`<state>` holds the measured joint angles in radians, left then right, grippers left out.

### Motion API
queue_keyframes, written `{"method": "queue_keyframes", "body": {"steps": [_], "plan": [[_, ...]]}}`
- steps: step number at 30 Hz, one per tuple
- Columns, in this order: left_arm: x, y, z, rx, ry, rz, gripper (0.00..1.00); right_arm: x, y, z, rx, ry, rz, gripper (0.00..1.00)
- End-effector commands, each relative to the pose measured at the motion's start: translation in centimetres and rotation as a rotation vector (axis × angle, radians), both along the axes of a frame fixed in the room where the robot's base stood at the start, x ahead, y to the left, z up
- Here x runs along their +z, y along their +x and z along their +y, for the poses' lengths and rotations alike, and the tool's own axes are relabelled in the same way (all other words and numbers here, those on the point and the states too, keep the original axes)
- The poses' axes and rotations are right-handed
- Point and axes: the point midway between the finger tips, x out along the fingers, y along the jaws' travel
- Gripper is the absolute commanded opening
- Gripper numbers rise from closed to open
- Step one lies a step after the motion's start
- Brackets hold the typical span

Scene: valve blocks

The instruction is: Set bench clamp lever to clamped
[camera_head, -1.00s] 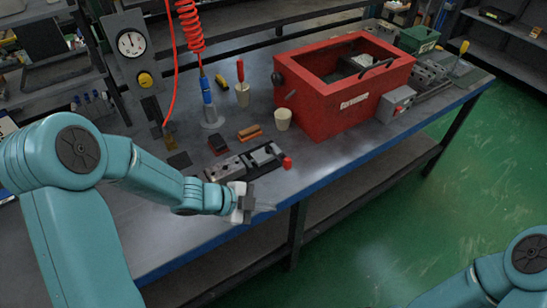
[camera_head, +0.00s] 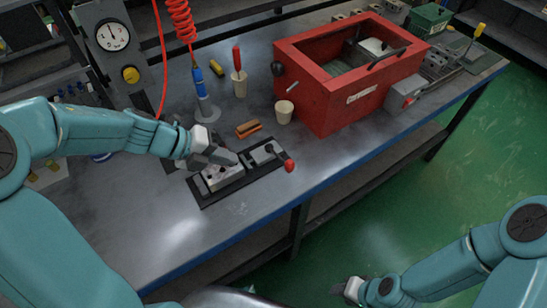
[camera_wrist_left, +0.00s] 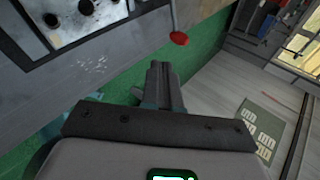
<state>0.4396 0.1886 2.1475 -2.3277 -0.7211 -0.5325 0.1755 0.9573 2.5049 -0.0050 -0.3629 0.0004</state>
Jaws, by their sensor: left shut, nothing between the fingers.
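The bench clamp (camera_head: 222,177) is a grey block on a dark plate near the bench's front edge. Its lever ends in a red knob (camera_head: 289,166) at the right end, towards the front edge. In the left wrist view the red knob (camera_wrist_left: 179,38) is beyond the fingertips, apart from them, and the clamp (camera_wrist_left: 88,8) is at upper left. My left gripper (camera_head: 232,157) is shut and empty, over the clamp's back side and left of the knob; part of the clamp is hidden behind it. My right gripper (camera_head: 342,287) is low in the head view, too small to read.
A red box (camera_head: 350,95) stands behind and right of the clamp. A beige cup (camera_head: 284,111), an orange-brown block (camera_head: 248,128) and a blue tool on a stand (camera_head: 203,90) are behind it. The bench front left of the clamp is clear.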

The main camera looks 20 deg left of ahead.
Motion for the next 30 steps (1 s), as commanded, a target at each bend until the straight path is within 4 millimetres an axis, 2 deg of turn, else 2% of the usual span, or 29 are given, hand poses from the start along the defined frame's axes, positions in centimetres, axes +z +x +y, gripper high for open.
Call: {"method": "queue_keyframes", "body": {"steps": [9, 14, 26, 30], "plan": [[-0.1, -0.3, -0.3, 0.0, 0.0, 0.0, 0.0, 0.0, 0.0, 0.0, -0.001, 0.0, 0.0, 0.43], [-1.2, 0.4, -1.2, -0.002, -0.003, 0.002, 0.0, -0.4, 0.0, 0.0, -0.001, 0.0, 0.0, 0.43], [-7.1, 4.1, -6.3, -0.004, -0.002, 0.003, 0.0, -2.7, 0.0, 0.0, -0.001, 0.0, 0.0, 0.43], [-6.8, 5.4, -8.0, -0.003, -0.001, -0.001, 0.0, -2.3, 0.0, 0.0, 0.0, 0.0, 0.0, 0.43]]}}
